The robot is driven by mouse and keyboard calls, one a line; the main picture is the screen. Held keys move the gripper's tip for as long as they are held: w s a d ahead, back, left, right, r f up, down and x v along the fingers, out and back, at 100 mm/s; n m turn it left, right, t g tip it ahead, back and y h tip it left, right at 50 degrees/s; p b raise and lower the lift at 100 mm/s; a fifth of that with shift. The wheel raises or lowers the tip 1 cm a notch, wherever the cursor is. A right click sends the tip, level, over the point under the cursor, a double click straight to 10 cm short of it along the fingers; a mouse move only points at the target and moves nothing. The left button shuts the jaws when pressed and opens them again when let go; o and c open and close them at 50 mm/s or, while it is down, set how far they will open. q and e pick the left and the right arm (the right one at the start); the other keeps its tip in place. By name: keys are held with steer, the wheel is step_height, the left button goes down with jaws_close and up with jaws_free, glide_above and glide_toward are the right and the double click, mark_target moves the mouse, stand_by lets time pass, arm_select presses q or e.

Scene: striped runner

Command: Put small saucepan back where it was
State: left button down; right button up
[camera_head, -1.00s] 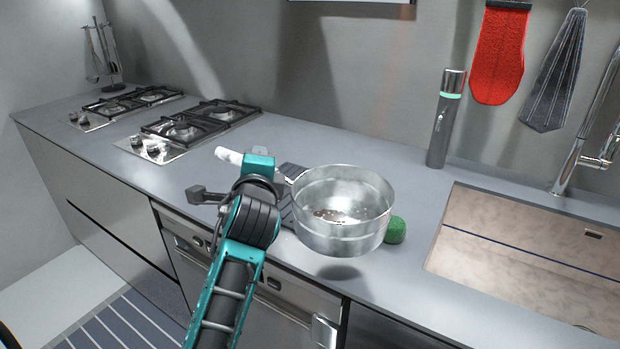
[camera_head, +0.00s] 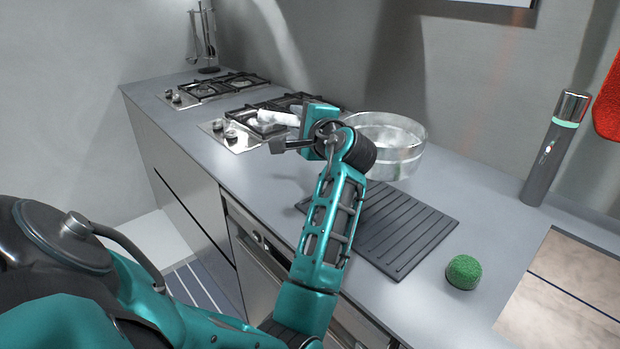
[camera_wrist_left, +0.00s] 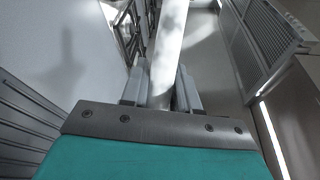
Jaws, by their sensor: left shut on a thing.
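The small saucepan (camera_head: 400,150) is shiny metal and hangs above the counter, behind the drying mat, right of the stove. My left gripper (camera_head: 312,122) is shut on its pale handle (camera_head: 278,117), whose end sticks out to the left. In the left wrist view the handle (camera_wrist_left: 168,48) runs between the fingers of the left gripper (camera_wrist_left: 160,88). My left wrist hides part of the pan's near side in the head view. My right gripper is not in view.
Two gas hobs (camera_head: 222,86) (camera_head: 245,122) lie at the left on the grey counter (camera_head: 225,165). A ribbed dark mat (camera_head: 400,235) lies in front of the pan. A green sponge (camera_head: 463,271), a grey bottle (camera_head: 555,150) and the sink (camera_head: 575,285) are to the right.

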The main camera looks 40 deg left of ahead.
arm_select(q)
step_height(320, 180, down, 12)
steer(key=shift+f+b, duration=0.1)
steer(key=shift+b, duration=0.7)
steer(key=c, duration=1.3)
jaws_free()
steer(key=shift+f, duration=0.2)
steer(key=o, duration=0.5)
steer(key=shift+c, duration=0.2)
steer(key=shift+r, duration=0.2)
steer(key=shift+d, duration=0.1)
